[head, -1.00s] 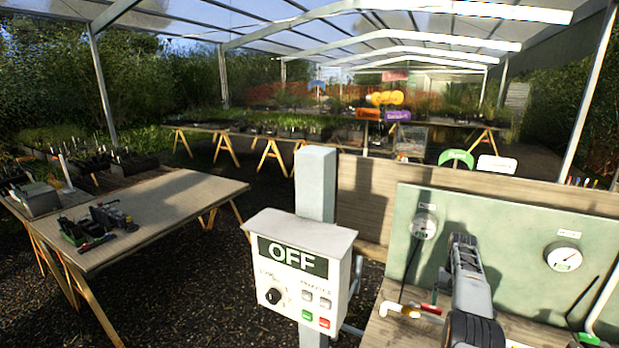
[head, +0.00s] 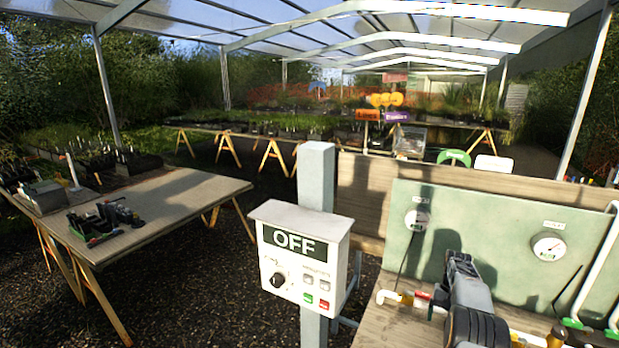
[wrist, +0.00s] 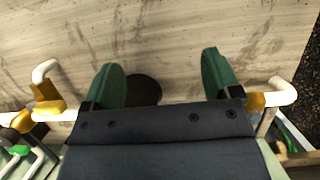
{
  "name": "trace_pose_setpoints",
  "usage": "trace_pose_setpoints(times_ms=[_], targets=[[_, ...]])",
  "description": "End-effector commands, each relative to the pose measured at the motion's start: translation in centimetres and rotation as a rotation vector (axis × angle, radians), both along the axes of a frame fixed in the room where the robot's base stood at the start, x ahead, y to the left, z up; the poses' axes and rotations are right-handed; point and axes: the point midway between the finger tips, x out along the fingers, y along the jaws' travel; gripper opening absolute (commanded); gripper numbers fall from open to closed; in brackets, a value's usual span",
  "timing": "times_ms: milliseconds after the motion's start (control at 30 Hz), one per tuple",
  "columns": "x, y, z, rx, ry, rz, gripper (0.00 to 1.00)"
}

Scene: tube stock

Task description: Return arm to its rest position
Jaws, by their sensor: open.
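My arm (head: 468,298) stands over the wooden bench at the lower right of the head view, in front of the green panel. Its fingertips cannot be made out there. In the wrist view my gripper (wrist: 160,75) has its two green fingers wide apart, with nothing between them. Below it lie the pale wooden bench top (wrist: 170,35) and a dark round spot or disc (wrist: 145,90), partly behind the left finger.
A white pipe with yellow fittings (wrist: 48,98) runs along the bench close to my gripper. The green panel (head: 490,240) carries gauges. A control box (head: 299,258) reading OFF stands on a post to the left. A table (head: 165,205) with tools is farther left, with open gravel between.

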Motion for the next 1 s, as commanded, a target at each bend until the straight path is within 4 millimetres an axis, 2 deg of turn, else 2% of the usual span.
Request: trace_pose_setpoints(times_ms=[133, 233, 367, 467, 700, 800, 1000], targets=[[-0.6, 1.2, 0.8, -0.012, -0.023, 0.015, 0.83], [-1.2, 2.7, 2.2, -0.025, -0.053, 0.034, 0.83], [-3.0, 5.9, 5.3, -0.053, -0.118, 0.075, 0.83], [-5.1, 8.7, 7.9, -0.075, -0.176, 0.111, 0.83], [-12.3, 15.3, 12.6, -0.119, -0.321, 0.203, 0.83], [-15.9, 17.8, 13.8, -0.134, -0.386, 0.244, 0.83], [-22.6, 21.6, 14.8, -0.154, -0.509, 0.319, 0.83]])
